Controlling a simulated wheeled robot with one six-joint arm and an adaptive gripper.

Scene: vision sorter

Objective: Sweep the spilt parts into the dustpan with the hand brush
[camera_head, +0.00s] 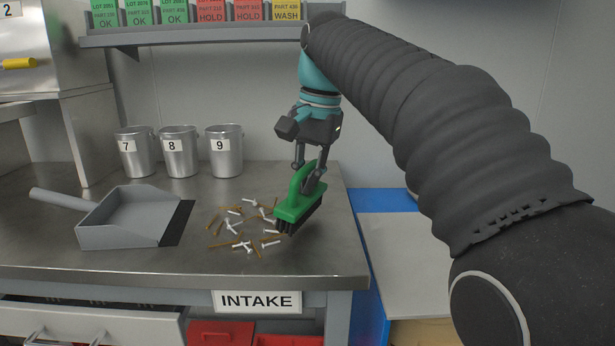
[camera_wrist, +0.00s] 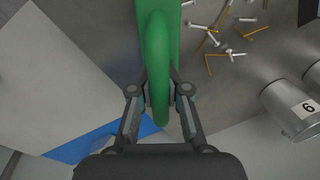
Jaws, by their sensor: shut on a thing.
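A green hand brush (camera_head: 293,207) with dark bristles is held by its handle in my gripper (camera_head: 309,176). In the wrist view the green handle (camera_wrist: 158,70) runs between the fingers of my gripper (camera_wrist: 158,98), which is shut on it. The brush is at the right side of the spilt parts (camera_head: 240,228), white screws and brown pins scattered on the metal bench. They also show at the upper right of the wrist view (camera_wrist: 228,40). The grey dustpan (camera_head: 130,215) lies to the left of the parts, its dark lip facing them. I cannot tell whether the bristles touch the bench.
Metal cups numbered 7 (camera_head: 136,155), 8 (camera_head: 179,155) and 9 (camera_head: 225,155) stand at the back of the bench (camera_head: 60,255). A shelf (camera_head: 190,37) with labelled bins hangs above. The bench's right edge is close to the brush, with a blue and grey surface (camera_head: 400,245) beyond.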

